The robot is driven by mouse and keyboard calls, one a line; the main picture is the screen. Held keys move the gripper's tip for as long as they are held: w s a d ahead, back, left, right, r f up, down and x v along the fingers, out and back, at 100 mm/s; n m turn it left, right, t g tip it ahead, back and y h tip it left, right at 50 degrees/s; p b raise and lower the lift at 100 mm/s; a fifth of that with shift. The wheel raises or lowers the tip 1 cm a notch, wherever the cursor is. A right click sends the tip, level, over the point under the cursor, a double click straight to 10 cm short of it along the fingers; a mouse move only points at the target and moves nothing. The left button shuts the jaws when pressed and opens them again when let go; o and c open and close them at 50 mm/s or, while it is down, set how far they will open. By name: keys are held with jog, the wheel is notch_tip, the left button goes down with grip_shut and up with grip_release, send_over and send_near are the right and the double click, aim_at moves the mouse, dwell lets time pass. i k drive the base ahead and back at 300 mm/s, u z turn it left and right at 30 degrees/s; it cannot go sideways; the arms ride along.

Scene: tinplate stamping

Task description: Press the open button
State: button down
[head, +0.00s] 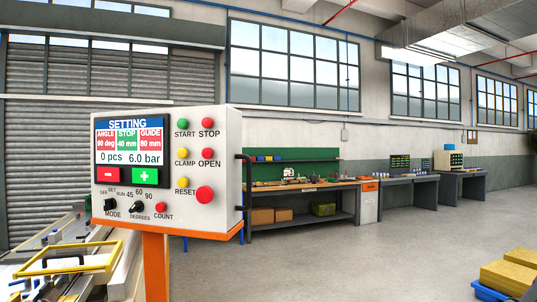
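The control panel (225,180) is a white box with an orange lower edge, on the left of the head view. The open button (206,153) is a small round red button on its right half, just above the word OPEN. The yellow CLAMP button (183,154) is to its left, the red STOP button (207,122) above it and a larger red button (205,195) below it. Nothing covers the open button. My gripper is not in view.
The panel stands on an orange post (156,265), with a dark handle (246,183) on its right side. Machine parts with a yellow frame (65,268) are at lower left. A workbench (300,189) stands behind. Yellow blocks (508,276) are at lower right. The middle floor is clear.

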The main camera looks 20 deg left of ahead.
aim_at(206, 153)
jog(key=z, duration=0.15)
jog(key=k, duration=0.8)
jog(key=u, duration=1)
jog(key=i, duration=0.5)
